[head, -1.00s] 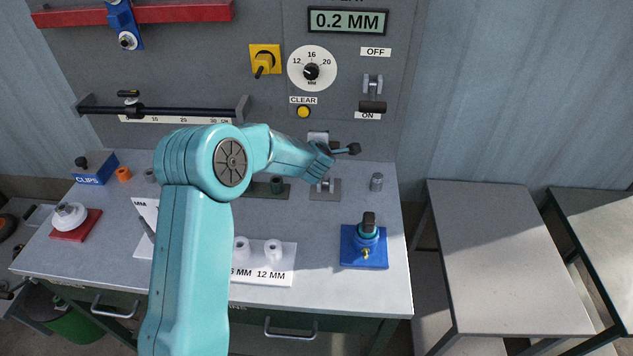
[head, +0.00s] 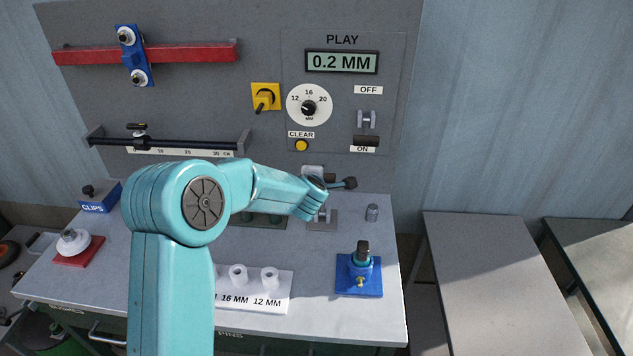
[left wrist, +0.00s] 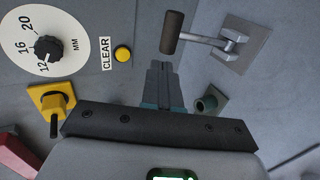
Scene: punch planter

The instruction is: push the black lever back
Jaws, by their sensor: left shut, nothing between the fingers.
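The lever (left wrist: 172,32) has a dark cylindrical handle on a grey arm. It stands on a grey bracket plate (left wrist: 228,52) in the left wrist view. In the head view that plate (head: 322,224) is on the bench, just below my teal wrist, which hides much of the lever. My left gripper (left wrist: 162,66) is shut and empty. Its fingertips point at the handle end and look very close to it; I cannot tell whether they touch. In the head view the fingers are not clear behind the wrist. My right gripper is not in view.
On the panel are a yellow clear button (head: 301,145), a dial (head: 309,106), a yellow switch (head: 265,98) and a separate on/off lever (head: 366,139). A small metal cylinder (head: 372,213) and a blue fixture (head: 358,275) stand right of the plate. Open bench lies between them.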

